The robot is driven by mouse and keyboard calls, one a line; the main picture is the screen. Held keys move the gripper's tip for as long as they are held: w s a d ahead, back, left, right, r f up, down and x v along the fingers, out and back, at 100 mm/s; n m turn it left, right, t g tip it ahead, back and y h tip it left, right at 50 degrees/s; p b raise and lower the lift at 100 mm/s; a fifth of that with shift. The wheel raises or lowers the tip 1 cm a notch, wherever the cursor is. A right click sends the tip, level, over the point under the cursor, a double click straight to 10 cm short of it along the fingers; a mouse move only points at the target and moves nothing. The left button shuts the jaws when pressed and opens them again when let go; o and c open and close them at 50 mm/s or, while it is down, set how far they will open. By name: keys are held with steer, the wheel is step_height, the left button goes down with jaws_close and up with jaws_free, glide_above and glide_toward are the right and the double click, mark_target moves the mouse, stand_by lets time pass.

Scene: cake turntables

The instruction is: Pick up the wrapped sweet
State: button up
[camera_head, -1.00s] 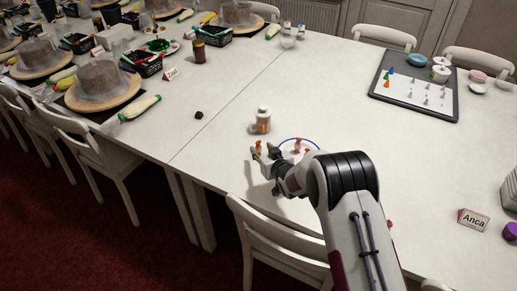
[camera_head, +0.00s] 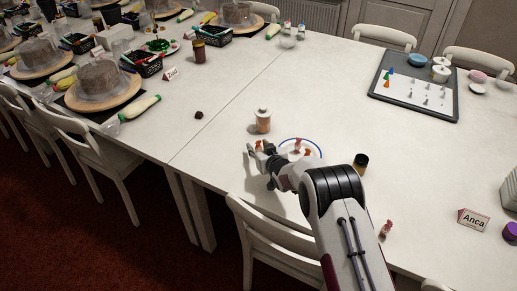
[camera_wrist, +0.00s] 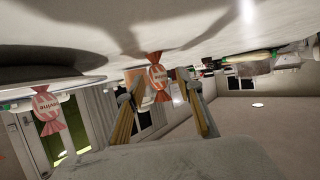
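A red-and-white wrapped sweet (camera_wrist: 157,75) shows in the wrist view, framed between the fingers of my gripper (camera_wrist: 163,98). The fingers stand apart, and a gap shows around the sweet. In the head view this small sweet (camera_head: 258,145) is just beyond my gripper (camera_head: 256,154), low over the table. Another wrapped sweet (camera_wrist: 47,108) hangs at the left of the wrist view, which looks upside down. Two reddish sweets (camera_head: 298,146) are on a blue-rimmed plate (camera_head: 318,147). Another sweet (camera_head: 386,229) lies to the right of my arm.
A jar with a pale lid (camera_head: 263,122) stands just behind my gripper. A dark-lidded jar (camera_head: 360,163) stands right of my arm. A chair (camera_head: 262,225) is at the near edge. The white table (camera_head: 210,150) is mostly clear left of my gripper.

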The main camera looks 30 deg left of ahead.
mark_target(259, 142)
stand_by(0.3)
steer(key=c, duration=0.9)
steer(key=shift+o, duration=0.2)
steer(key=shift+r, duration=5)
